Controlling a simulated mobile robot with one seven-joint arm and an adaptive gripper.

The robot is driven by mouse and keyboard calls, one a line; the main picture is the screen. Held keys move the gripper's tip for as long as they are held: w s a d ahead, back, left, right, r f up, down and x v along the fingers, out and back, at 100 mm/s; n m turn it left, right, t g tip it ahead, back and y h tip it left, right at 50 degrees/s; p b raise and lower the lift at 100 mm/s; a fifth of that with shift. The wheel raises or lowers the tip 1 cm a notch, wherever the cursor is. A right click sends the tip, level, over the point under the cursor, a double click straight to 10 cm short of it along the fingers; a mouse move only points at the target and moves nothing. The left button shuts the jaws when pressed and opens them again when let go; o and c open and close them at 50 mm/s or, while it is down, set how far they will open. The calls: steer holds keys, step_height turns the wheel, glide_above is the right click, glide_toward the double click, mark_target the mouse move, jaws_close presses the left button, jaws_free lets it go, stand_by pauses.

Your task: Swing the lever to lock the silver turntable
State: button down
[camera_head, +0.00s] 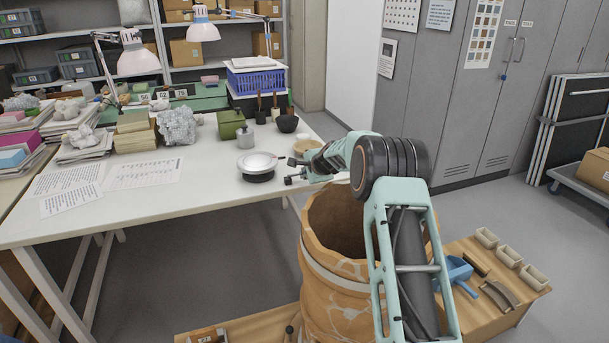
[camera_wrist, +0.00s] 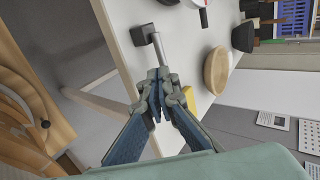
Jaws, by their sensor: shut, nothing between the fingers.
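The silver turntable (camera_head: 258,161) is a shiny round disc on a dark base on the white table. In the wrist view only part of it (camera_wrist: 203,14) shows at the top edge. A grey rod with a dark block at its end, which looks like the lever (camera_wrist: 143,34), lies near the table's front edge in the wrist view. My gripper (camera_wrist: 160,76) is shut with its fingertips at the near end of this rod. I cannot tell whether they touch it. In the head view my gripper (camera_head: 306,176) is right of the turntable, partly hidden by my arm.
A round wooden dish (camera_wrist: 216,70) and a yellow item (camera_wrist: 190,98) lie beside my gripper. A dark bowl (camera_head: 287,123) and a green box (camera_head: 231,123) stand behind the turntable. A large cracked jar (camera_head: 335,285) stands below my arm.

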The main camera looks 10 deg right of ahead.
steer(key=shift+w+a+f, duration=0.1)
steer(key=shift+w+f, duration=0.1)
steer(key=shift+w, duration=0.05)
